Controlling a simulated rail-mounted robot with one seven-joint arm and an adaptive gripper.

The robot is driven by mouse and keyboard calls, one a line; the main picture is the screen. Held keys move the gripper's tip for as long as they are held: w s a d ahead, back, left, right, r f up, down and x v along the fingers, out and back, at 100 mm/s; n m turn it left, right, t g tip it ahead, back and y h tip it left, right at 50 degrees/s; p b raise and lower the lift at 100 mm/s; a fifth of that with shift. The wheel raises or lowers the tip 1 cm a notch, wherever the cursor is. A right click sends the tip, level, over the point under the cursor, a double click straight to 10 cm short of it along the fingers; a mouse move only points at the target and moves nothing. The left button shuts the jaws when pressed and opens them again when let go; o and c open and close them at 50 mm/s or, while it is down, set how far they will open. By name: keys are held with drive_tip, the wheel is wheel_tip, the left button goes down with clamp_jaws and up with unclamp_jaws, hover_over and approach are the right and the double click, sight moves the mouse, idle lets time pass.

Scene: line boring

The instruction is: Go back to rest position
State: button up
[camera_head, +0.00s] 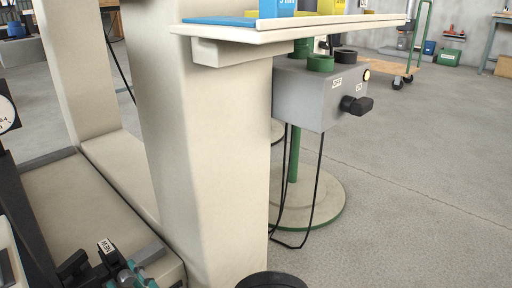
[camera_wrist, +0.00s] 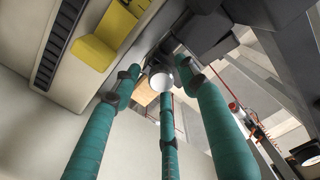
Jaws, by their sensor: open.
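My gripper (camera_wrist: 160,88) fills the lower middle of the wrist view, with three long teal fingers spread apart. A round pale metal end (camera_wrist: 160,78) of something shows between the fingers; I cannot tell whether any finger touches it. In the head view, teal parts at the bottom left edge look like part of my gripper (camera_head: 130,274), mostly cut off by the frame. They are beside a dark piece with a NEW label (camera_head: 105,246), low by the cream machine bed.
A cream machine column (camera_head: 205,150) stands close in the middle. A grey control box (camera_head: 320,95) hangs on a green post with a round base (camera_head: 325,205). A cream shelf (camera_head: 300,34) juts out above. A yellow bracket (camera_wrist: 108,35) is near the fingers.

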drive_tip(key=n, duration=0.6)
drive_tip(key=shift+s, duration=0.1)
drive_tip(key=n, duration=0.7)
